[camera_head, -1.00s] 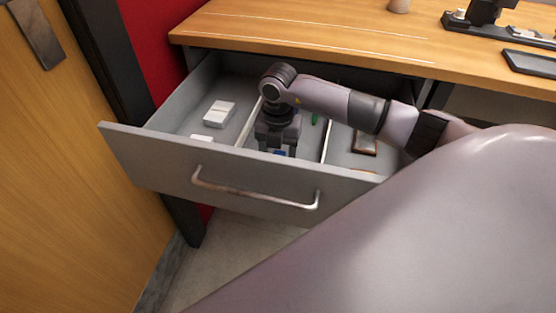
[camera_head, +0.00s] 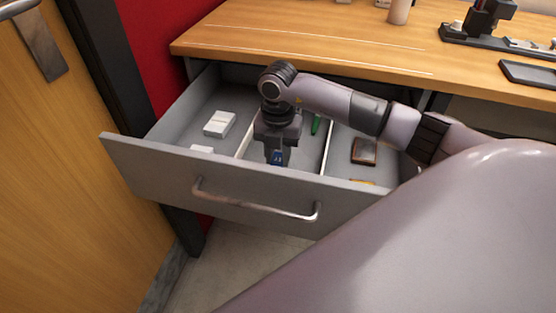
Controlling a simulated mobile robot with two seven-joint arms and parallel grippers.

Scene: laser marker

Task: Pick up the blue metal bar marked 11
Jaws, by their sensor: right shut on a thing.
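The blue metal bar (camera_head: 277,157) shows as a small blue patch with a pale mark between the fingers of my right gripper (camera_head: 277,155). The mark is too small to read for sure. My right gripper points down into the middle compartment of the open grey drawer (camera_head: 150,160) and is shut on the bar. The drawer's front panel hides the compartment floor near it, so I cannot tell whether the bar touches the floor. My left gripper is not in view.
White blocks (camera_head: 219,123) lie in the left compartment. A green object (camera_head: 315,124) lies in the middle one and a brown-framed piece (camera_head: 364,151) in the right. White dividers (camera_head: 327,147) separate them. The wooden desktop (camera_head: 300,35) overhangs the drawer's back.

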